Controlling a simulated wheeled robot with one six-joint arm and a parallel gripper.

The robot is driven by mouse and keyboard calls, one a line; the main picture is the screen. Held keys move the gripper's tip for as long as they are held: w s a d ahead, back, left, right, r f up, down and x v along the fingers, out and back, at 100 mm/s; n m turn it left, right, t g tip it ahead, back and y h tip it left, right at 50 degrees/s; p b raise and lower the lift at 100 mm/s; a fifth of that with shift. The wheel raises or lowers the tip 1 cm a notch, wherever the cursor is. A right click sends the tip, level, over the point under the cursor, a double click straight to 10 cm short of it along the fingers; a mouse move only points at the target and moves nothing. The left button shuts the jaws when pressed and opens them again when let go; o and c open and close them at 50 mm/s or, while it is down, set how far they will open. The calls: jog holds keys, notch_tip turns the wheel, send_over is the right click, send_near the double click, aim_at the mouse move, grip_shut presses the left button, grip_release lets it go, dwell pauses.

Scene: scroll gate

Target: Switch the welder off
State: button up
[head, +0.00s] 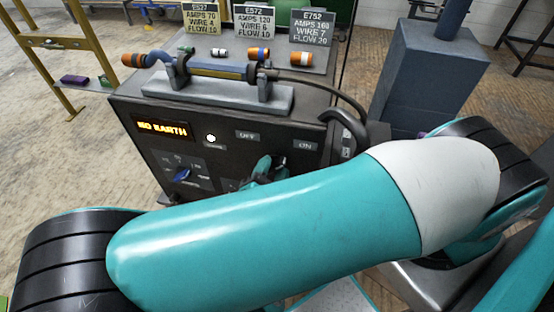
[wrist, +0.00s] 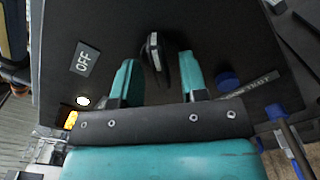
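The welder (head: 130,110) is a dark box with an orange display (head: 163,129) that appears to read NO EARTH. Its front has an OFF label (head: 247,134) and an ON label (head: 305,145). The OFF label also shows in the wrist view (wrist: 83,59). A black switch lever (wrist: 154,48) with a pale edge stands out from the panel. My gripper (wrist: 158,78) has its two teal fingers apart, on either side of the lever; I cannot tell whether they touch it. In the head view my gripper (head: 264,169) is at the panel below the labels, partly hidden by my arm.
A blue knob (head: 182,174) is on the panel's lower left; a blue round part (wrist: 228,78) is right of my fingers. A torch (head: 205,68) rests on top of the welder with its cable hanging right. A grey pillar (head: 425,80) stands to the right.

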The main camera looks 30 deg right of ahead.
jog(key=shift+w+d, duration=0.15)
jog(key=shift+d, duration=0.05)
grip_shut()
